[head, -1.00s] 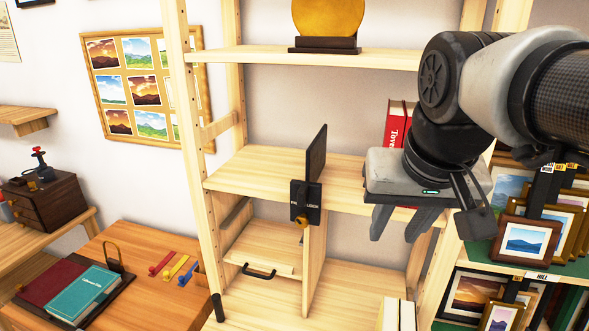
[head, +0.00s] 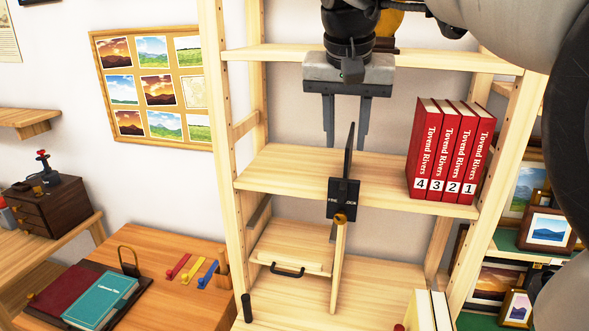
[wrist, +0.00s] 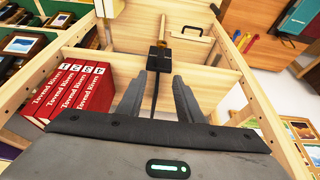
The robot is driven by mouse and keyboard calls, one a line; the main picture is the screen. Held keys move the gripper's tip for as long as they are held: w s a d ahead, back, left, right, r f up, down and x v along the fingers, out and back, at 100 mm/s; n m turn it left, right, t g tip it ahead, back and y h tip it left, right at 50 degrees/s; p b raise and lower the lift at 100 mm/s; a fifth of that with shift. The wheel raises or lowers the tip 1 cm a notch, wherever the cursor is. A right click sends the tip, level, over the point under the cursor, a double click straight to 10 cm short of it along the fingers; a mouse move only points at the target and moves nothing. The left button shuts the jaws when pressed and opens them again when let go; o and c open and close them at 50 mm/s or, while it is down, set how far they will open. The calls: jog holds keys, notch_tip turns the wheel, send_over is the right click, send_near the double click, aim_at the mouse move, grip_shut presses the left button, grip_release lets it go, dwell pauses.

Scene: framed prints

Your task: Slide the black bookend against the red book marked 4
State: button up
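The black bookend (head: 349,155) stands upright on the middle shelf, its thin plate edge-on and a lettered black plate at the shelf's front edge. It also shows in the wrist view (wrist: 154,98). The red book marked 4 (head: 422,140) is the leftmost of a row of red books, standing to the right of the bookend with a clear gap between them. My gripper (head: 346,138) is above the shelf, pointing down, fingers open. In the wrist view, the fingers (wrist: 156,88) lie one on each side of the bookend plate, with no clear contact.
Red books marked 3, 2 and 1 (head: 463,150) stand right of book 4, near the right post. An upper shelf (head: 270,54) lies behind my wrist. A small drawer (head: 290,255) is below. The shelf between bookend and books (head: 385,180) is bare.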

aim_at(343, 187)
jog(key=x, duration=1.5)
jog(key=shift+f, duration=0.1)
jog(key=shift+c, duration=0.5)
grip_shut()
